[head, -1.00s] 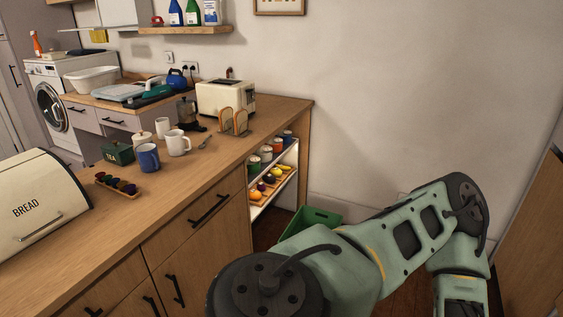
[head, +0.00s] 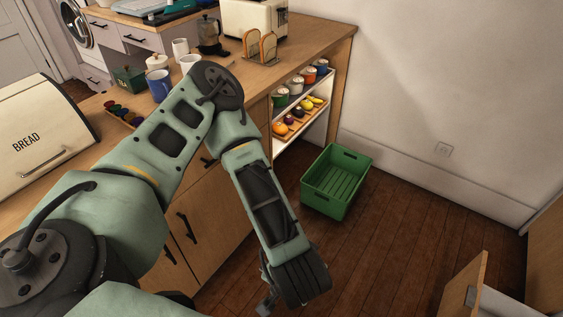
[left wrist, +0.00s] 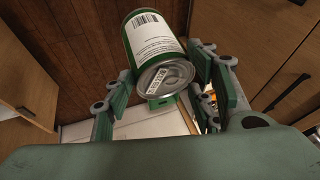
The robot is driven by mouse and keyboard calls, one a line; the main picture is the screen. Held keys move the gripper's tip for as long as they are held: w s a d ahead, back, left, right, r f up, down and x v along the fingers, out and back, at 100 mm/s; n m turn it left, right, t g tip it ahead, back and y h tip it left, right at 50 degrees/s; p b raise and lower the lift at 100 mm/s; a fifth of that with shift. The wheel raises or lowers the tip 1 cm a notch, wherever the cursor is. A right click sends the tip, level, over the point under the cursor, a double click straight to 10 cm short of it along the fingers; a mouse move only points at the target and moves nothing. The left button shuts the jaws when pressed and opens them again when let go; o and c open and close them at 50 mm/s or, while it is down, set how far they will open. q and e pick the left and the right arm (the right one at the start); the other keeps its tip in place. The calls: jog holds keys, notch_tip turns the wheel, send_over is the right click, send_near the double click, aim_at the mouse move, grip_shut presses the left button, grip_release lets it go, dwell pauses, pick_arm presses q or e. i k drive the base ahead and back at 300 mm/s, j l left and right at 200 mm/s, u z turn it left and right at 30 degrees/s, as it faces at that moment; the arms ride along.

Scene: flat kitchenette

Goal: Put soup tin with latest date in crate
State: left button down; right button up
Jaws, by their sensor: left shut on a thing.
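My left gripper (left wrist: 168,82) is shut on a soup tin (left wrist: 153,40) in the left wrist view. The tin has a green and white label with a barcode, and its metal end faces the camera. A small printed date is on that end, too small to read surely. In the head view the left gripper (head: 267,302) is low at the bottom edge, and the tin is hidden there. The open green crate (head: 353,205) stands on the floor to the right of the arm and looks empty. My right gripper is not in view.
Several tins (head: 295,86) stand on the upper shelf at the counter's end, above a board of fruit (head: 299,117). The wooden counter (head: 325,38) is at the left. Floor (head: 385,235) is clear around the crate. An open wooden door or drawer front (head: 463,287) is at bottom right.

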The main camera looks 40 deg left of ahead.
aim_at(333, 189)
jog(key=i+l+u, duration=0.15)
jog(key=i+u, duration=0.25)
jog(key=i, duration=0.15)
jog(key=i+l+u, duration=0.35)
jog(key=i, duration=0.15)
jog(key=i+l+u, duration=0.4)
jog(key=i+j, duration=0.05)
